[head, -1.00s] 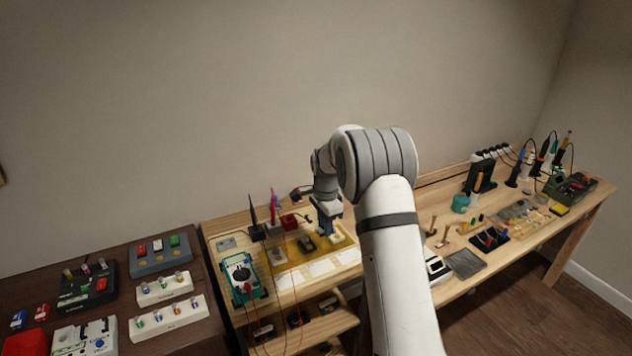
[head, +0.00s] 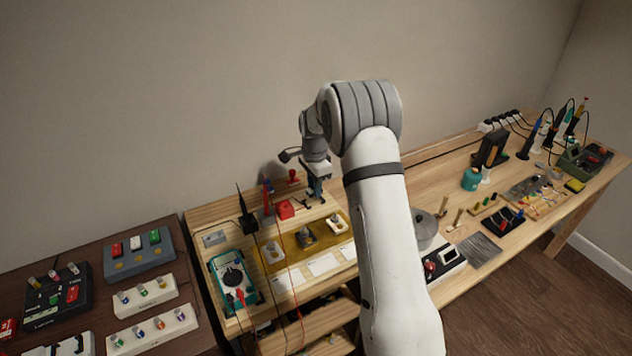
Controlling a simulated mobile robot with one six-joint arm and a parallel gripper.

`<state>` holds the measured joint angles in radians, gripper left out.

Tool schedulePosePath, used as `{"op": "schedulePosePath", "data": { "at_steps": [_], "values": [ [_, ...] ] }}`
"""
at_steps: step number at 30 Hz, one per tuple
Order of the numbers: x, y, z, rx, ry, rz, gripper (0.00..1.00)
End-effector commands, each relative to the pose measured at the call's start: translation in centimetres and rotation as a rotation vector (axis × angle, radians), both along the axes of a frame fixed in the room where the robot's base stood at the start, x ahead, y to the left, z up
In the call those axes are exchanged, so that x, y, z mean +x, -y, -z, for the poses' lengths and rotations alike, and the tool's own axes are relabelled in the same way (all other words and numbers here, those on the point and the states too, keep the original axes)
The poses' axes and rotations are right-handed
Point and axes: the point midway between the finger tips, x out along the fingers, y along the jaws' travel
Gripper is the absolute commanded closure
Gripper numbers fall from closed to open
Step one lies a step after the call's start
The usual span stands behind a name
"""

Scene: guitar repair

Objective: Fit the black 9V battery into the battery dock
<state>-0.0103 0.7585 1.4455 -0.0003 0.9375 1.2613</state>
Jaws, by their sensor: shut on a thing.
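My gripper (head: 316,194) hangs over the back of the light wooden bench, behind a yellow tray (head: 287,250). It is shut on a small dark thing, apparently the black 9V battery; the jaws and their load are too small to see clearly. The yellow tray holds a dark piece (head: 306,237) in its middle, with a pale piece (head: 271,253) on its left and another pale piece (head: 337,223) on its right. I cannot tell for sure which thing is the battery dock.
A red block (head: 284,208) and upright probes (head: 247,222) stand left of my gripper. A teal multimeter (head: 234,281) with trailing leads lies front left. White cards (head: 323,264) lie before the tray. A grey pot (head: 424,229) stands right of my arm.

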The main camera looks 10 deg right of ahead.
Motion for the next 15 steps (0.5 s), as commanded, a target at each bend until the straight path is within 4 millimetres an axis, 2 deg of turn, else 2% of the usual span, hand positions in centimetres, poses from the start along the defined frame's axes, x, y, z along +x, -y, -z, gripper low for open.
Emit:
{"op": "schedulePosePath", "data": {
  "at_steps": [4, 15],
  "values": [
    [-0.01, 0.06, 1.23, 0.0, 0.0, 0.001, 0.95],
    [-0.01, 0.12, 1.38, 0.0, 0.0, 0.002, 0.95]
  ]
}}
